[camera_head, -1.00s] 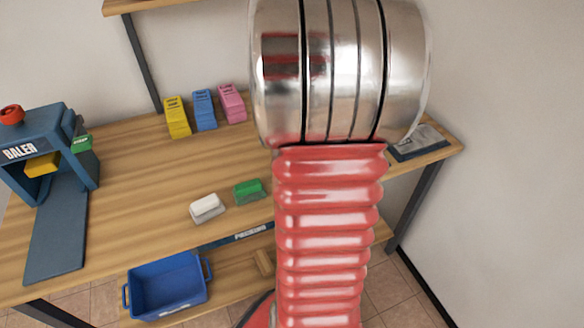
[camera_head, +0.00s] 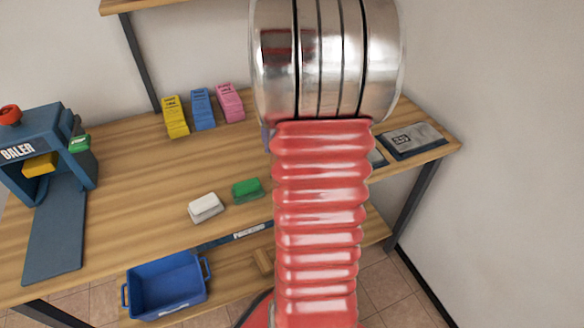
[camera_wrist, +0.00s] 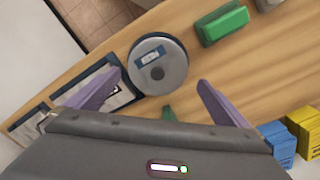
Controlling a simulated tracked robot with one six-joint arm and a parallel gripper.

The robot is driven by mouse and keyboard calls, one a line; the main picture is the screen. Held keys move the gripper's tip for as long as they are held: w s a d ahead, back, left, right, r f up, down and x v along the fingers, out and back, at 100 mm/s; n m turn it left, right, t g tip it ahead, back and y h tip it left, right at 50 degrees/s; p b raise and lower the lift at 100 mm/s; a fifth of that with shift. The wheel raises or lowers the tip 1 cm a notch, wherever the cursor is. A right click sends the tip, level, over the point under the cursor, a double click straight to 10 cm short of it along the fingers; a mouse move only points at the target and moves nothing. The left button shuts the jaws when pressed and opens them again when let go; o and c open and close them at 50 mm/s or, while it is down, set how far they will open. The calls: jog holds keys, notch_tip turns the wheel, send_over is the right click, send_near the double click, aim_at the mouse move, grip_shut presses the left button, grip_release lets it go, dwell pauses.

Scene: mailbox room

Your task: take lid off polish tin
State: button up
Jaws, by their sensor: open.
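The round polish tin (camera_wrist: 158,63) has a grey metal top with a dark round mark in the middle and a blue label near its edge. It stands on the wooden bench (camera_head: 130,180) in the wrist view; in the head view my arm hides it. My gripper (camera_wrist: 160,82) is open, with its two purple fingers apart and empty. The tin appears ahead of the gap between them, nearer the left finger. I cannot tell the height of the fingers above it. In the head view the gripper is almost wholly hidden behind my arm.
A green block (camera_head: 247,189) and a white block (camera_head: 206,208) lie near the bench's front edge. Yellow (camera_head: 175,117), blue (camera_head: 203,109) and pink (camera_head: 230,102) stacks stand behind. Dark-framed panels (camera_head: 412,141) lie at right. A baler (camera_head: 45,150) stands left; a blue bin (camera_head: 166,285) sits below.

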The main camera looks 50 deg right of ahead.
jog(key=shift+f, duration=0.1)
jog(key=shift+s+f, duration=0.15)
jog(key=shift+f, duration=2.35)
jog(key=shift+c, duration=0.6)
jog(key=c, duration=0.6)
